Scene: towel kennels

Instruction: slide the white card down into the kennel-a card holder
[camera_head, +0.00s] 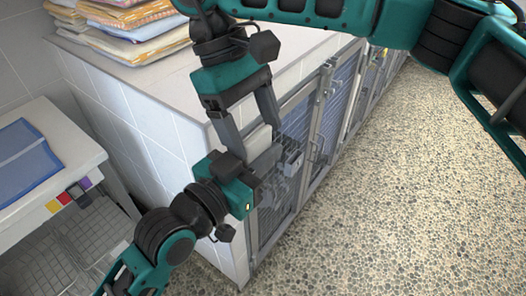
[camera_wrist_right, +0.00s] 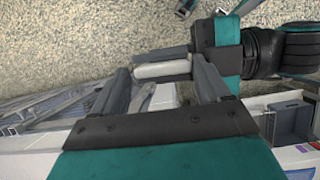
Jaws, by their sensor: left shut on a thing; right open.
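The white card (camera_head: 259,140) is held by my left gripper (camera_head: 264,160), which is shut on it in front of the kennel block's near corner. My right gripper (camera_head: 254,136) points down from above. Its fingers are open, one on each side of the card. In the right wrist view the card (camera_wrist_right: 162,68) lies between the open fingertips, and I cannot tell whether they touch it. A small grey holder-like part (camera_head: 292,162) sits on the nearest kennel door, just right of my left gripper. My left gripper hides part of it.
Barred kennel doors (camera_head: 330,105) run away along the block's right side. Folded towels (camera_head: 130,28) are stacked on its white top (camera_head: 150,80). A white table (camera_head: 75,150) with a blue cloth (camera_head: 24,162) stands left. The pebbled floor (camera_head: 400,190) at right is clear.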

